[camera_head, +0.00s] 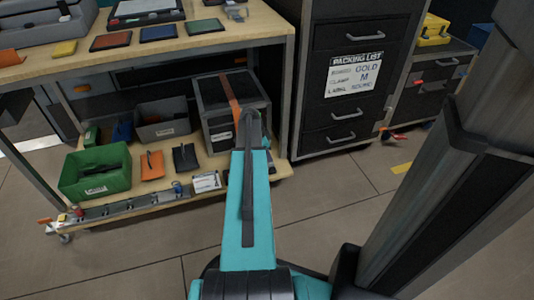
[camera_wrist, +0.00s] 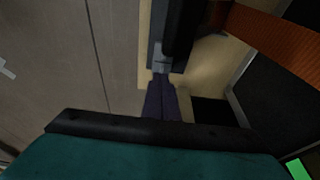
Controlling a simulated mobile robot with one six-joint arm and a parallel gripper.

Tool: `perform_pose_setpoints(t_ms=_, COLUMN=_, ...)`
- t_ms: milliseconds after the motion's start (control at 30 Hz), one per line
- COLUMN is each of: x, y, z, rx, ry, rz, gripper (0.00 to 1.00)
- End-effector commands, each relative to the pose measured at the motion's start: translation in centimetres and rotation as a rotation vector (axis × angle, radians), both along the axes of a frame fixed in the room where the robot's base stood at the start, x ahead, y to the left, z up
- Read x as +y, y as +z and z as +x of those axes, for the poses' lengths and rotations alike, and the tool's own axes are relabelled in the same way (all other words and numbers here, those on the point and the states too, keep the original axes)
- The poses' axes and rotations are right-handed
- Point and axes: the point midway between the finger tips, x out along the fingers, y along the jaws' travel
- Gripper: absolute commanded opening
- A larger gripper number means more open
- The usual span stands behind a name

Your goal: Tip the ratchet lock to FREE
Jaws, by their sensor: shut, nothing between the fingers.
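A black case (camera_head: 217,92) with pale edges stands on the lower shelf, with an orange strap (camera_head: 229,88) over it. The strap also crosses the upper right of the wrist view (camera_wrist: 275,38). My gripper (camera_wrist: 161,80) is shut and empty, its dark fingertips together. They are at the lower end of a grey and black metal part (camera_wrist: 162,55), which may be the ratchet lock; I cannot tell whether they touch it. No FREE marking is readable. In the head view my teal arm reaches to the case's front and hides most of that spot.
A green bin (camera_head: 95,180), a grey bin (camera_head: 165,130) and orange and black pieces share the lower shelf, left of the case. A dark drawer cabinet (camera_head: 340,125) with a packing list stands close on the right. Floor in front is clear.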

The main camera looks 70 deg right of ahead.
Motion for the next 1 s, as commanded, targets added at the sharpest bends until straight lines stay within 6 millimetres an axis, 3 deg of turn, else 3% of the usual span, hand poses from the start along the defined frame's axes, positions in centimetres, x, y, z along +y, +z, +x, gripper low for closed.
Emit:
perform_pose_setpoints(t_ms=233, x=0.0, y=-1.8, z=0.0, rx=0.0, ry=-0.001, rz=0.001, gripper=0.0)
perform_pose_setpoints(t_ms=700, x=0.0, y=-1.9, z=0.0, rx=-0.001, ry=0.001, rz=0.001, gripper=0.0)
perform_pose_setpoints(t_ms=1000, x=0.6, y=-2.1, z=1.5, rx=-0.037, ry=0.024, rz=0.034, gripper=0.0)
